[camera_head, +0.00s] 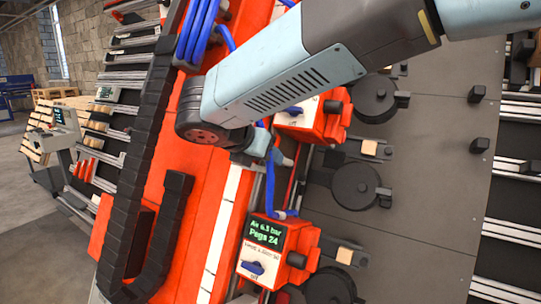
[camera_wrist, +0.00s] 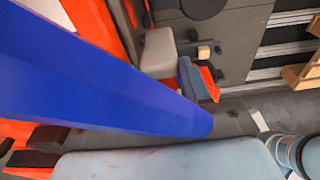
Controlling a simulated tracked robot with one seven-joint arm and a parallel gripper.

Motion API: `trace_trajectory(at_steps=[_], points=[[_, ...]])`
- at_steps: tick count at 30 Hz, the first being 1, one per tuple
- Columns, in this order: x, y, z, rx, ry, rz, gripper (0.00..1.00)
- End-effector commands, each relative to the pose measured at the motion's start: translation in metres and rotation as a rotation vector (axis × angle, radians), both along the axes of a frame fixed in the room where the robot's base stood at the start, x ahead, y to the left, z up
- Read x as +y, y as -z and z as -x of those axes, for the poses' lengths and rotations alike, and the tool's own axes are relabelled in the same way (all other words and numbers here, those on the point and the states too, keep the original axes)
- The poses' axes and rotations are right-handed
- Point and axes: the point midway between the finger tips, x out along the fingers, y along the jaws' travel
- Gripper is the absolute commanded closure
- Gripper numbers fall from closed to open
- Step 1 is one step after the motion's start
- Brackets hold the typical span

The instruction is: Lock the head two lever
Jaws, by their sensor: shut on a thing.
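My gripper (camera_head: 279,157) is partly hidden behind my arm, beside the left edge of the upper red control box (camera_head: 311,120). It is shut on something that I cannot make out. A straight blue bar (camera_head: 269,182) runs down from beside it; a large blue bar (camera_wrist: 95,75) crosses the wrist view close to the camera. I cannot tell whether either is the head two lever. The upper box has a blue turn knob (camera_head: 293,110). The lower red box (camera_head: 302,240) has another blue knob (camera_head: 253,268). Neither knob is in my gripper, and I cannot read which box is head two.
The lower box's screen (camera_head: 266,233) shows an air pressure of about 6.5 bar and "Pegs 24". Blue hoses (camera_head: 198,35) and a black cable chain (camera_head: 145,160) hang at left. Black discs (camera_head: 357,187) sit on the grey panel (camera_head: 430,190) at right.

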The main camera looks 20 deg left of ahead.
Motion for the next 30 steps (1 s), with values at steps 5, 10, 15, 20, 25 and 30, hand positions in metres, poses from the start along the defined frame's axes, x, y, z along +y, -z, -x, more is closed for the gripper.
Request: trace_trajectory(at_steps=[5,10,15,20,25,30], points=[[0.002,-0.003,-0.002,-0.001,-0.003,-0.004,1.00],[0.002,-0.003,-0.003,-0.002,-0.002,-0.005,1.00],[0.002,-0.004,-0.002,-0.001,-0.002,-0.005,0.46],[0.003,-0.003,-0.001,0.000,-0.003,-0.003,0.43],[0.003,-0.003,0.002,0.001,-0.003,-0.003,0.43],[0.007,-0.013,0.015,0.001,-0.005,-0.004,0.43]])
